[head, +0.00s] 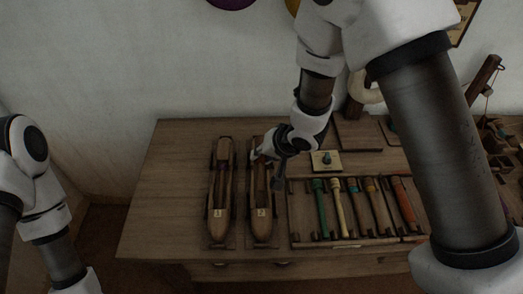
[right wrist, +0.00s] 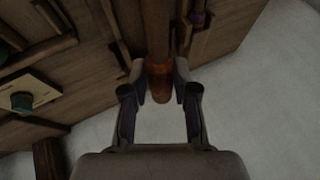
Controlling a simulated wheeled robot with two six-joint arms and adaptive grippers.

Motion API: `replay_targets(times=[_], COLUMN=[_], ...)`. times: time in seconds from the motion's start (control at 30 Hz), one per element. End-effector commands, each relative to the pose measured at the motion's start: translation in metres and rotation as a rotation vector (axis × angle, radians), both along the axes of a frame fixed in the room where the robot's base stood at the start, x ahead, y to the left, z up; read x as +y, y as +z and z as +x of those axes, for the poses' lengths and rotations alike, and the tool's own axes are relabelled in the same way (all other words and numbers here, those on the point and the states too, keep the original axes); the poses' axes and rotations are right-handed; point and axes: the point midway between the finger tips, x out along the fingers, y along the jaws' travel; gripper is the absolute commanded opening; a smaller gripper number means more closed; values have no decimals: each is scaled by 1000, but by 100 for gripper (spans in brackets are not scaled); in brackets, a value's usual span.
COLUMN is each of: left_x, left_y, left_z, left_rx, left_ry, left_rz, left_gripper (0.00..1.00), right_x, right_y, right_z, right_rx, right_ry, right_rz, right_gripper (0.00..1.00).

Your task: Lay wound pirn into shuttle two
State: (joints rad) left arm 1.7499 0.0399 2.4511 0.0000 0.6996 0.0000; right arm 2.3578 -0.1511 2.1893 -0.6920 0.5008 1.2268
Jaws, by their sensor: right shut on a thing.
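Shuttle two (head: 262,226), a brown wooden boat-shaped shuttle marked 2, lies lengthwise on the table. My right gripper (head: 267,160) is over its far half and hides part of it. In the right wrist view, my right gripper (right wrist: 160,88) is shut on a slim brown piece with a rounded orange-brown end, which looks like the wound pirn (right wrist: 158,70). I cannot tell whether the pirn touches the shuttle or is inside it. Shuttle one (head: 219,222), marked 1, lies parallel on the left. My left gripper is out of view.
A rack (head: 345,244) with several coloured pirns stands right of shuttle two. Behind it is a pale block (head: 317,166) with a green knob. The table's left part (head: 165,200) is clear. The wall (head: 150,60) rises behind the table.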

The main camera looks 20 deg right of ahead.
Motion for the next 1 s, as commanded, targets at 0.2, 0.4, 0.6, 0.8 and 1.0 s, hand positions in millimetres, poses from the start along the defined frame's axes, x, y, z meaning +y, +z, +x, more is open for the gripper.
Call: replay_targets(times=[0.2,0.4,0.6,0.8,1.0], left_x=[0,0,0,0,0], left_y=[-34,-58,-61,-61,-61], left_z=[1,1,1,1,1], left_rx=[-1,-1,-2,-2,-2], left_ry=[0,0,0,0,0], left_rz=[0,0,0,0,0], left_gripper=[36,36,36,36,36], right_x=[0,0,0,0,0], right_y=[-29,-49,-62,-64,-63], right_z=[0,0,0,1,0], right_rx=[-1,0,1,0,0], right_ry=[0,0,0,0,0], right_rz=[0,0,0,0,0], right_gripper=[0,0,0,0,0])
